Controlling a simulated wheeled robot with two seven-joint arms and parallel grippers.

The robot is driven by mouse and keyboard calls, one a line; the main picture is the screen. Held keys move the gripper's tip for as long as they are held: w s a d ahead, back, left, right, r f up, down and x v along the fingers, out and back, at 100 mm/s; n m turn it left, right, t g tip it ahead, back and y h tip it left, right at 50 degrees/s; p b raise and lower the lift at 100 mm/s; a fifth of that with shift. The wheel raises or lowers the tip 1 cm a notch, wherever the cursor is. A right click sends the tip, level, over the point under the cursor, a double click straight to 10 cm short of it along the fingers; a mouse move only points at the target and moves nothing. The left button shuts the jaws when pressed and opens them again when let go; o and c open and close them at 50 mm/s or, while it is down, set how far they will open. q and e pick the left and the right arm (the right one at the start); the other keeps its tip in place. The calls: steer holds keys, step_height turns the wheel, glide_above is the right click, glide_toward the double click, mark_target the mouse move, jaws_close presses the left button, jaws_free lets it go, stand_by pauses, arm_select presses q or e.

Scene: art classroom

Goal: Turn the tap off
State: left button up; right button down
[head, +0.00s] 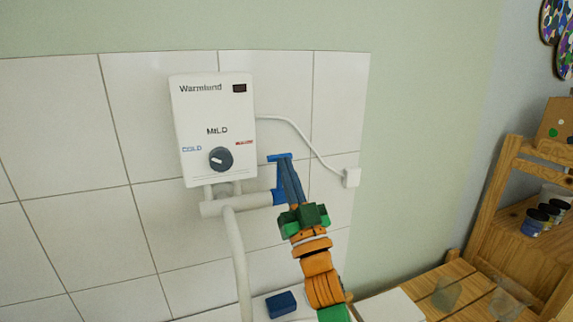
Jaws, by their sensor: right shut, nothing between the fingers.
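The tap is a white pipe (236,203) under a wall-mounted water heater (212,132), with a long white spout (238,258) running down. Its blue handle (279,196) is at the right end of the pipe, and a blue bar extends near the top of my fingers. My right gripper (286,162) reaches up from below, just right of the handle. Its slim blue-grey fingers are shut and empty, and overlap part of the handle. I cannot tell whether they touch it. No water stream is visible. My left gripper is out of view.
A white cable runs from the heater to a wall socket (351,178). A blue block (281,304) lies below on a white surface. A wooden shelf (520,215) with paint jars stands right, beside a wooden table (452,284). The wall between gripper and shelf is clear.

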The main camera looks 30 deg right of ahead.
steer(key=shift+w+f, duration=0.1)
steer(key=shift+w, duration=0.15)
steer(key=shift+w+d+r, duration=0.2)
steer(key=shift+w+r, duration=0.05)
steer(key=shift+w, duration=0.3)
